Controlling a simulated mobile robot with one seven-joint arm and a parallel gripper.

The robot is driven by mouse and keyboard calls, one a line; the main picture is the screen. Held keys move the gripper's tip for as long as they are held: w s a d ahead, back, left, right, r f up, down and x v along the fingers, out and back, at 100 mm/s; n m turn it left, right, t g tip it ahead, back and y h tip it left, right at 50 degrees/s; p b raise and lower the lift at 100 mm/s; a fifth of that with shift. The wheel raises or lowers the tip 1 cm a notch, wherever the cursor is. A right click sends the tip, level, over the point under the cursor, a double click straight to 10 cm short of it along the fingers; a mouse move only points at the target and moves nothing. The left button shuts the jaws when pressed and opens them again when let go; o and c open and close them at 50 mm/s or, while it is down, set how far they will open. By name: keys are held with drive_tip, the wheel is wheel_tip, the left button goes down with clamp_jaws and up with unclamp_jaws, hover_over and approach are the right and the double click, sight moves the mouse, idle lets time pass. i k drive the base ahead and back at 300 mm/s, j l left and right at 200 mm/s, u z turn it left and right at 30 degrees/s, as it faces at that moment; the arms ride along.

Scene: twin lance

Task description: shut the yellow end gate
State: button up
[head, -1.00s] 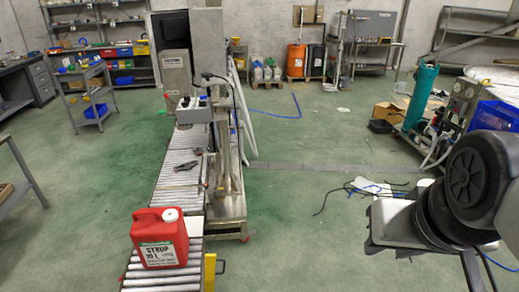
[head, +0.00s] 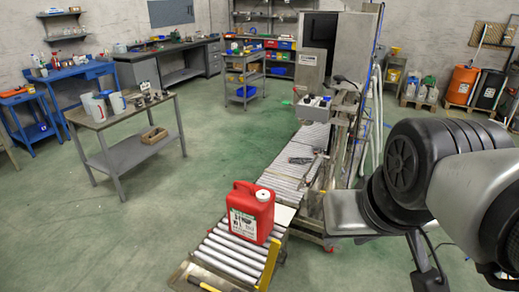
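The yellow end gate (head: 268,266) is a narrow yellow panel at the near right corner of the roller conveyor (head: 228,258). It stands along the conveyor's right side, and the near end of the rollers looks uncovered. Its lower part runs close to the bottom edge of the picture. A red syrup jug (head: 250,212) stands upright on the rollers, left of and behind the gate. My arm fills the right side, well right of the gate and apart from it. Its dark end part reaches down to the bottom edge, and I cannot make out the fingertips or anything held.
The conveyor runs back to a grey machine cabinet (head: 310,72). A small yellow-handled item (head: 208,287) shows at the conveyor's near end. A grey table (head: 128,125) with jugs stands at left. The green floor between table and conveyor is clear.

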sight(274, 249)
drive_tip(key=l+u, duration=0.5)
drive_tip(key=k+j+z, duration=0.2)
drive_tip(key=k+j, duration=0.25)
drive_tip(key=k+j+z, duration=0.2)
drive_tip(key=k+j, duration=0.2)
drive_tip(key=k, duration=0.25)
drive_tip(key=i+l+u, duration=0.2)
drive_tip(key=i+l, duration=0.55)
drive_tip(key=l, duration=0.1)
